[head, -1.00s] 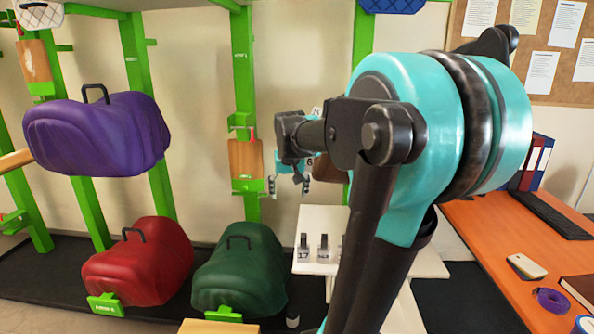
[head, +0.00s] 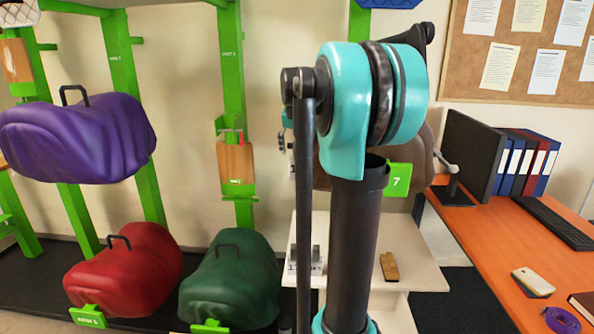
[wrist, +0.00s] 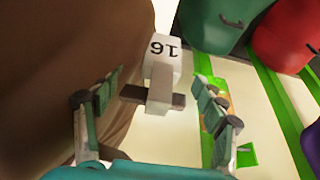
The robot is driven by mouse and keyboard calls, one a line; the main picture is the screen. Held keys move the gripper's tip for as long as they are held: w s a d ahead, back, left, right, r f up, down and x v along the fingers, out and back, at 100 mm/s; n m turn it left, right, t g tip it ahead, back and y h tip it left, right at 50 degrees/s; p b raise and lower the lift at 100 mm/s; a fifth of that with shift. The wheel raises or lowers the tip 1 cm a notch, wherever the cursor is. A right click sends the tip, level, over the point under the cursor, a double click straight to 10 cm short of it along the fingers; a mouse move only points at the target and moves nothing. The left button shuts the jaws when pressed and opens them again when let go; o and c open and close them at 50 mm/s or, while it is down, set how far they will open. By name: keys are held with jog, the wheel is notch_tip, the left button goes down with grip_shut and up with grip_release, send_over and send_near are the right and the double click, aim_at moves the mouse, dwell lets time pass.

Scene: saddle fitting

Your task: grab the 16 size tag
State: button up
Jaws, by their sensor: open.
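The 16 size tag (wrist: 162,48) is a white block with an upside-down black 16, seen in the wrist view. A grey crossbar (wrist: 132,94) and a pale stem are at its near end. My gripper (wrist: 157,82) is open, with one teal finger on each side of the tag's stem and crossbar. I see a gap on both sides, and the fingers do not look closed on it.
A brown saddle (wrist: 55,60) fills the wrist view's left side, close to the left finger. The white table (head: 370,236) holds small tags (head: 314,262) and a brown piece (head: 389,266). Purple (head: 80,140), red (head: 125,270) and green (head: 230,280) saddles stand left. An orange desk (head: 470,235) is right.

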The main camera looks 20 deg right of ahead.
aim_at(297, 161)
jog(key=shift+a+x, duration=0.15)
jog(key=shift+x, duration=2)
jog(key=shift+a+x, duration=0.1)
jog(key=shift+x, duration=2.05)
jog(key=c, duration=1.3)
